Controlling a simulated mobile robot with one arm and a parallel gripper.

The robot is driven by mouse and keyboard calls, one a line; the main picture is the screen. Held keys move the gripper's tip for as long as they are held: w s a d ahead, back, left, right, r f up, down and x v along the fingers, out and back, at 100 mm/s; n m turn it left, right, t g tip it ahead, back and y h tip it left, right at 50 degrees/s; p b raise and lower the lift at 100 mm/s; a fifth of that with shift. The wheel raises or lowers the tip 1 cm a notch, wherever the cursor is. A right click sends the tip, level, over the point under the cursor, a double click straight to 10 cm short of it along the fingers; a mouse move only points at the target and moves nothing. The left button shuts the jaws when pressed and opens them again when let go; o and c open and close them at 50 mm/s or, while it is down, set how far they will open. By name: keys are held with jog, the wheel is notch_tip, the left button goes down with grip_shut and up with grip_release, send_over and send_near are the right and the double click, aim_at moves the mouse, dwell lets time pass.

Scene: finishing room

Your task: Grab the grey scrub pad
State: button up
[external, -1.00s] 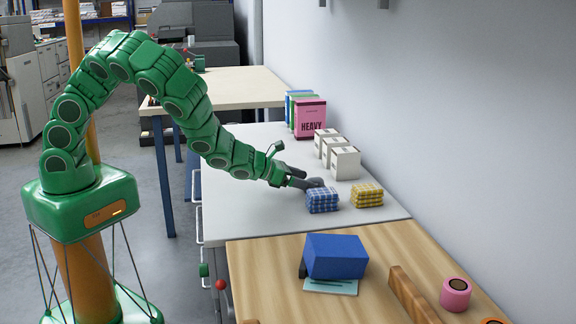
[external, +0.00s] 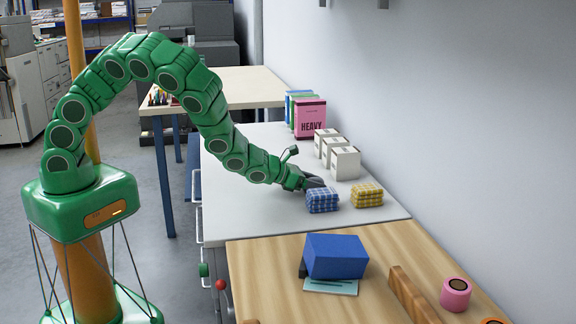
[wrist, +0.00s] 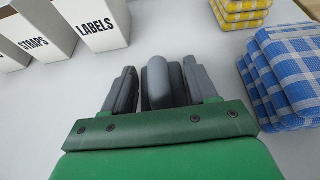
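The grey scrub pad (wrist: 158,85) stands between the two dark fingers of my gripper (wrist: 160,92) in the wrist view. The fingers are spread on either side of it, with a narrow gap at the left; contact on the right is unclear. In the external view the pad (external: 315,182) is a small dark shape at the tip of my gripper (external: 309,183), on the white table, just behind the blue checked cloths. The gripper hides part of it there.
Folded blue checked cloths (external: 322,201) lie close to the gripper's right in the wrist view, with yellow checked cloths (external: 367,195) beyond. White boxes (external: 345,163), including labelled ones, stand toward the wall. The white table (external: 240,200) is clear to the left.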

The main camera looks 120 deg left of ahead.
aim_at(315, 177)
jog(key=c, duration=0.4)
jog(key=shift+r, duration=5)
